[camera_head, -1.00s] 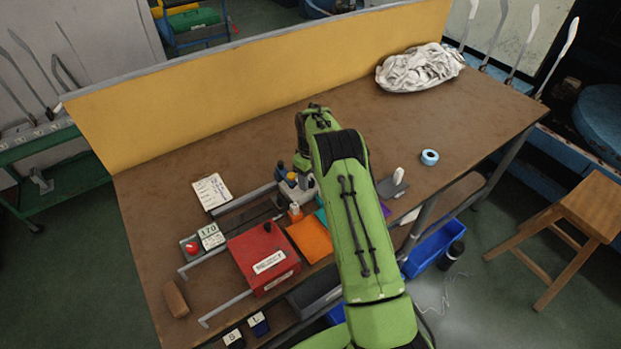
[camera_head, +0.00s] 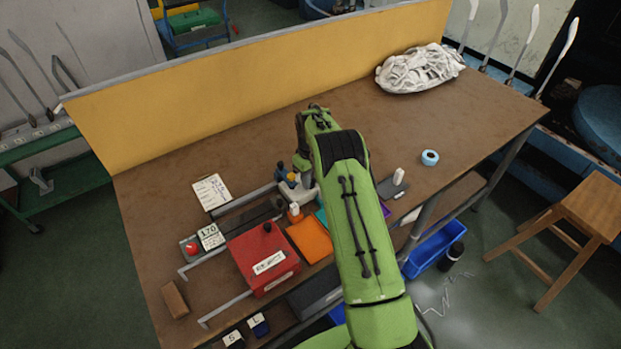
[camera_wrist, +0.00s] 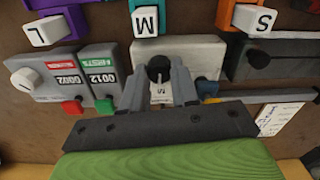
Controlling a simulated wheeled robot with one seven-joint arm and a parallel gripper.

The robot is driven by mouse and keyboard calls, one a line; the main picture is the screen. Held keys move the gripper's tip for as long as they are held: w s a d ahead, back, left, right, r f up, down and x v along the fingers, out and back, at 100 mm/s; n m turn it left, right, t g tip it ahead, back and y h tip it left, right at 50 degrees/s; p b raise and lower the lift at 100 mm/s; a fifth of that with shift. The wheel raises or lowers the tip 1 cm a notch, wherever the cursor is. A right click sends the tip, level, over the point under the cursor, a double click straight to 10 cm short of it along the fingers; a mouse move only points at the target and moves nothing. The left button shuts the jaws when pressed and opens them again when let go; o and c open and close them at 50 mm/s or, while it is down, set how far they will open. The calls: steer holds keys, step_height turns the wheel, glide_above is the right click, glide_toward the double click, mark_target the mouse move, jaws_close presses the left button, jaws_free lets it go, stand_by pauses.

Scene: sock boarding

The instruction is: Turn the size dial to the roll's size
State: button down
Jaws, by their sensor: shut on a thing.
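The size dial is a dark round knob (camera_wrist: 158,66) on a pale grey box (camera_wrist: 205,55) in the wrist view. A small white tab marked S shows between the fingers just below the knob. My gripper (camera_wrist: 158,77) has its two grey fingers closed around the knob. The dial's scale and setting cannot be read. In the head view my green arm hides most of the box. A small blue-and-white roll (camera_head: 430,157) lies flat on the table at the right; no size can be read on it.
A red box (camera_head: 264,258), a written card (camera_head: 212,191) and a 170 sign (camera_head: 210,236) stand left of my arm. White cloth (camera_head: 420,68) lies at the back right.

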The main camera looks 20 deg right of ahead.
steer(key=m, duration=0.3)
steer(key=shift+m+b, duration=0.35)
steer(key=shift+m, duration=2.05)
steer(key=c, duration=0.9)
jaws_free()
steer(key=shift+o, duration=0.2)
step_height(320, 180, up, 16)
steer(key=p, duration=0.2)
